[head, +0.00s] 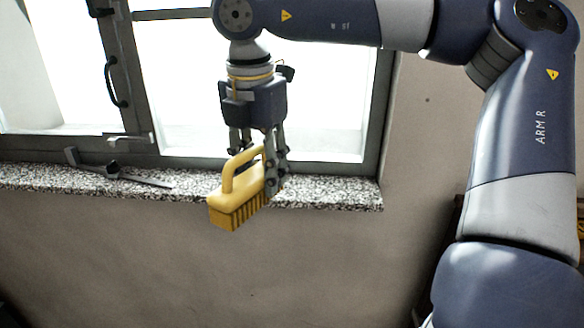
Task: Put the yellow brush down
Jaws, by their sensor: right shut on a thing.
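The yellow brush (224,200) has an arched handle on top and bristles pointing down. My right gripper (258,172) hangs down from above and is shut on the brush's handle. In the picture the brush overlaps the front edge of the speckled stone window sill (330,192), and its near end shows against the wall below. I cannot tell whether the bristles touch the sill. The far end of the brush is partly hidden by the gripper's fingers. My left gripper is not in view.
A grey-framed window (372,110) with a dark handle (112,82) stands behind the sill. A grey metal stay (135,177) lies along the sill's left part. The sill right of the brush is bare. A plain wall (130,260) drops below the sill.

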